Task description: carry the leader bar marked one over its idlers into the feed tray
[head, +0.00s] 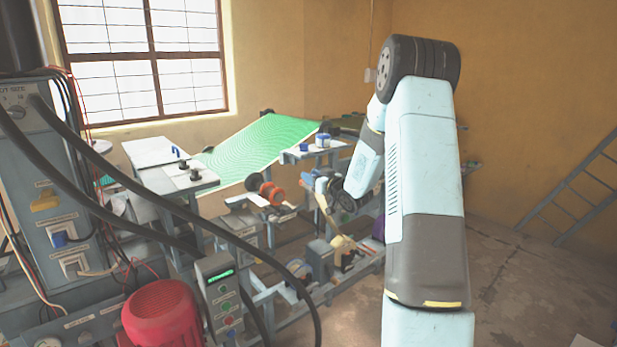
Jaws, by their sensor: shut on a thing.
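My gripper (328,190) is at the end of my forearm, in the middle of the head view, small and partly hidden by my wrist. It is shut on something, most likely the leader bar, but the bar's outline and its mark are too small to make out. A tan strip (325,210) hangs from close by the gripper down to a yellowish part (343,243) low on the machine frame. An orange-red roller (271,192) sits left of the gripper. I cannot tell which parts are the idlers or the feed tray.
A green patterned sheet (262,143) slopes up behind. A grey table (183,180) with black knobs stands left of it. A control box (220,295), a red motor (162,315) and thick black hoses fill the left foreground. Bare floor (510,275) and a ladder (575,190) lie right.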

